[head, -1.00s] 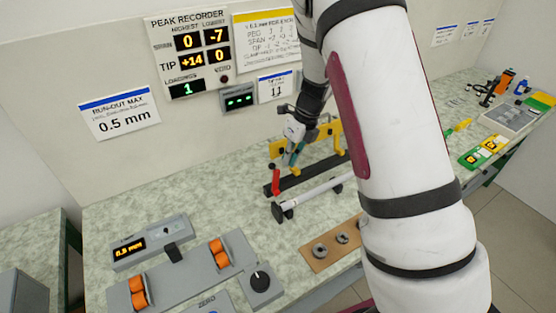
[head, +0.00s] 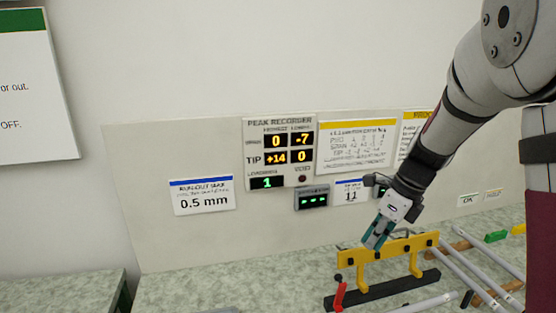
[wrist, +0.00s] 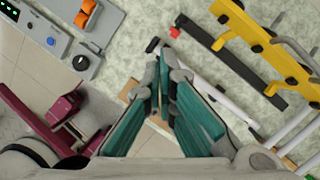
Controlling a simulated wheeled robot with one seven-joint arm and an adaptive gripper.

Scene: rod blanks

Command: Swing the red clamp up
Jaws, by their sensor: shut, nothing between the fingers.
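The red clamp (head: 340,293) is at the near left end of the black base (head: 385,289) of the yellow frame (head: 385,250). Its lever looks roughly upright in the head view, though its foot is partly hard to make out. In the wrist view only a small red piece of the clamp (wrist: 175,32) shows at the end of the base. My gripper (head: 375,240), with teal fingers, points down beside the yellow frame's top bar, up and to the right of the clamp. In the wrist view my gripper (wrist: 161,57) is shut and empty, with the tips apart from the clamp.
A grey rod (wrist: 215,88) lies on a stand beside the black base. More rods (head: 480,270) lie to the right of the frame. A grey panel with orange clips (wrist: 83,20) is at the wrist view's upper left. The peak recorder (head: 279,155) hangs on the wall behind.

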